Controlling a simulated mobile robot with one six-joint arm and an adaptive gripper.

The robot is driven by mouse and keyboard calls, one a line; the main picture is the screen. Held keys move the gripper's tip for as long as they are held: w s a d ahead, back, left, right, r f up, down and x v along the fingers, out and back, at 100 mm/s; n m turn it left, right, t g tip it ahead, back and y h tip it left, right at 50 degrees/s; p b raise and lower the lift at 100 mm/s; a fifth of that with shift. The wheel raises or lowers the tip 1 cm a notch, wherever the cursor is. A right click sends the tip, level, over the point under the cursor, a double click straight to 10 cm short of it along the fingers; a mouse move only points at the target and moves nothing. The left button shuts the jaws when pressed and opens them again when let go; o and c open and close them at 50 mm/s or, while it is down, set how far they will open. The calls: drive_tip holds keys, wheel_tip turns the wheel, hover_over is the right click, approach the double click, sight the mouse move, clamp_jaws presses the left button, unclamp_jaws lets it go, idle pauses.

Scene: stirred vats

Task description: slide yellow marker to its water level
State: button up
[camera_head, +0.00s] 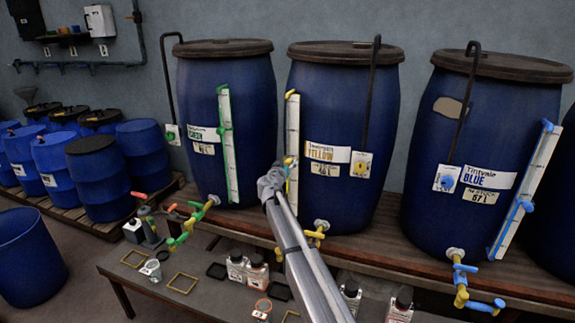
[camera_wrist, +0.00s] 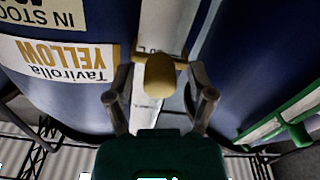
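The yellow vat (camera_head: 335,110) stands in the middle of the head view, with a white upright gauge strip (camera_head: 292,125) on its left front. In the wrist view, which is upside down, the yellow marker (camera_wrist: 160,76) sits on the white strip (camera_wrist: 150,112). My gripper (camera_head: 287,163) is at the strip in the head view and largely hides the marker there. In the wrist view my gripper (camera_wrist: 158,78) is open, with one finger on each side of the marker and a visible gap on both sides. I cannot make out the water level on the strip.
A green-labelled vat (camera_head: 225,85) stands to the left and a blue-labelled vat (camera_head: 490,110) to the right. A dark hooked pipe (camera_head: 372,90) runs down the yellow vat's right side. A yellow tap (camera_head: 318,232) is below. Bottles (camera_head: 257,270) stand on the lower bench.

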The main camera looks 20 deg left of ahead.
sight(292, 173)
clamp_jaws()
wheel_tip(292, 173, down, 7)
drive_tip(key=b, duration=0.7)
idle(0.4)
drive_tip(key=shift+o, duration=0.9)
unclamp_jaws()
drive_tip(key=shift+s, duration=0.1)
